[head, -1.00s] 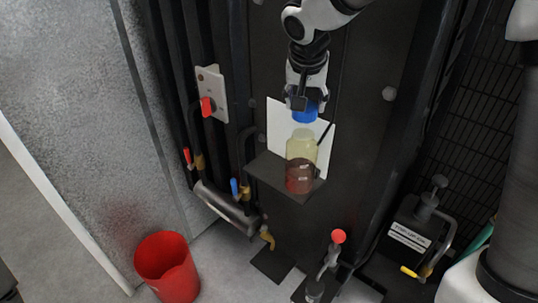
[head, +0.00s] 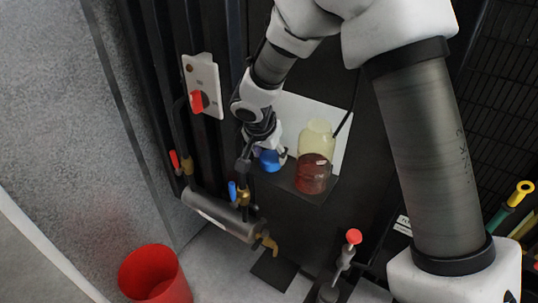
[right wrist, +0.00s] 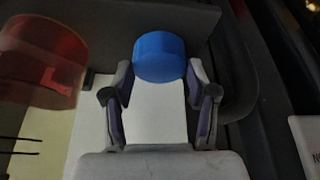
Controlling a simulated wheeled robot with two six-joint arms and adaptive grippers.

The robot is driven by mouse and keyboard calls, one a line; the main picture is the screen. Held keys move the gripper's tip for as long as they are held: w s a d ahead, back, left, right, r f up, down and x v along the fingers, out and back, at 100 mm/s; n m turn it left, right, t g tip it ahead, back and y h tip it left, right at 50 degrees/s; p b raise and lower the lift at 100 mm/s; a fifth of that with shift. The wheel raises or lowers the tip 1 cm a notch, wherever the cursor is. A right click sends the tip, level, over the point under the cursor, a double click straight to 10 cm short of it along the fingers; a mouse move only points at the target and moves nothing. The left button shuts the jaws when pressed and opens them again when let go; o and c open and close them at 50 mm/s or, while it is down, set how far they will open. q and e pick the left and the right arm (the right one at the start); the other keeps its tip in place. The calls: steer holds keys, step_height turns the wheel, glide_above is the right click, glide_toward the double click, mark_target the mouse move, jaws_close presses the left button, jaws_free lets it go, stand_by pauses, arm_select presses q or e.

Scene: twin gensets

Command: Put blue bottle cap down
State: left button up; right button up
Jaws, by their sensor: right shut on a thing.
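My right gripper (head: 264,152) is shut on the blue bottle cap (head: 270,161). It holds the cap at the left part of a small dark shelf (head: 285,183), left of the jar. I cannot tell whether the cap touches the shelf. In the right wrist view the cap (right wrist: 160,56) sits between the two fingertips (right wrist: 160,76). The open glass jar (head: 314,170), pale yellow above and dark red below, stands on the shelf. The jar's reddish part shows at the left of the wrist view (right wrist: 42,62). My left gripper is out of view.
A white sheet (head: 343,125) is on the dark panel behind the jar. A white switch plate with a red knob (head: 197,101) is to the left. A pipe with a blue-handled valve (head: 234,192) is below left. A red bucket (head: 155,275) stands on the floor.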

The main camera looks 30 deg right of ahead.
steer(key=shift+s+f, duration=0.1)
steer(key=shift+f, duration=0.35)
steer(key=shift+s+d+r, duration=0.1)
steer(key=shift+s+d, duration=0.1)
steer(key=shift+s, duration=0.15)
steer(key=shift+w+a+f, duration=0.1)
steer(key=shift+f, duration=0.1)
steer(key=o, duration=1.3)
steer(key=shift+w, duration=0.15)
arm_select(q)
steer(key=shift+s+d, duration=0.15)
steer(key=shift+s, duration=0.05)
